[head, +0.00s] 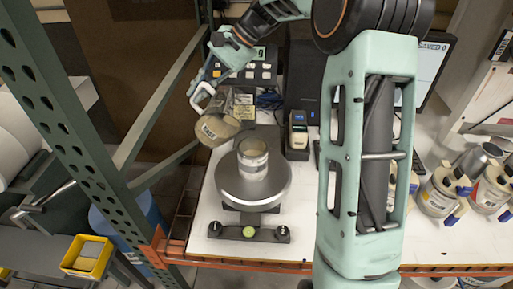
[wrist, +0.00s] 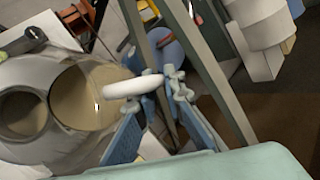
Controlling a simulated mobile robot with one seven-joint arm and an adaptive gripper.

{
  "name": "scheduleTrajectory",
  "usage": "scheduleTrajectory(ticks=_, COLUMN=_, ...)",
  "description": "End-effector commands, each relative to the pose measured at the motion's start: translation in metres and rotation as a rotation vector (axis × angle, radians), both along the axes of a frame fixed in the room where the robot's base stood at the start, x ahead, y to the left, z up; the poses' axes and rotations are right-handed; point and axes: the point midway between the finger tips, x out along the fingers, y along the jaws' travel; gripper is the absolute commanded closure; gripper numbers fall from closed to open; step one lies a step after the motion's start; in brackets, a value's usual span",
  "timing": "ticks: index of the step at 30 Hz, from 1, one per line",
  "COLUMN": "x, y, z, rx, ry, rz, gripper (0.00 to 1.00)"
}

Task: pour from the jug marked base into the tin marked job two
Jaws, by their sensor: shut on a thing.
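The jug (head: 217,123) hangs from my gripper (head: 203,93) by its white handle, up and left of a tin (head: 253,158). The jug looks tilted, and I cannot read its label. In the wrist view my gripper (wrist: 164,82) has its blue fingers shut on the handle (wrist: 133,87). The jug's round opening (wrist: 90,95) shows beige inside. The tin stands upright and open on the round grey pan of a scale (head: 235,188). Its marking is not legible. No falling stream shows between jug and tin.
A green rack post (head: 60,95) and brace stand close left of the jug. A yellow bin (head: 88,257) is at lower left.

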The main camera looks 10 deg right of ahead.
Motion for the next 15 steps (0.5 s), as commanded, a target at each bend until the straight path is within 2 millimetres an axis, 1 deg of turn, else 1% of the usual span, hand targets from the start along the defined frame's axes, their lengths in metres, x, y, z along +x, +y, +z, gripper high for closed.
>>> scheduleTrajectory(ticks=1, x=-0.0029, y=-0.0036, z=0.0051, rx=0.017, ry=-0.017, rz=-0.004, gripper=1.0)
scheduleTrajectory(ticks=9, x=-0.0108, y=-0.012, z=0.0119, rx=0.114, ry=-0.107, rz=-0.004, gripper=1.0)
scheduleTrajectory(ticks=15, x=-0.0112, y=-0.0118, z=0.0121, rx=0.125, ry=-0.119, rz=-0.001, gripper=1.0)
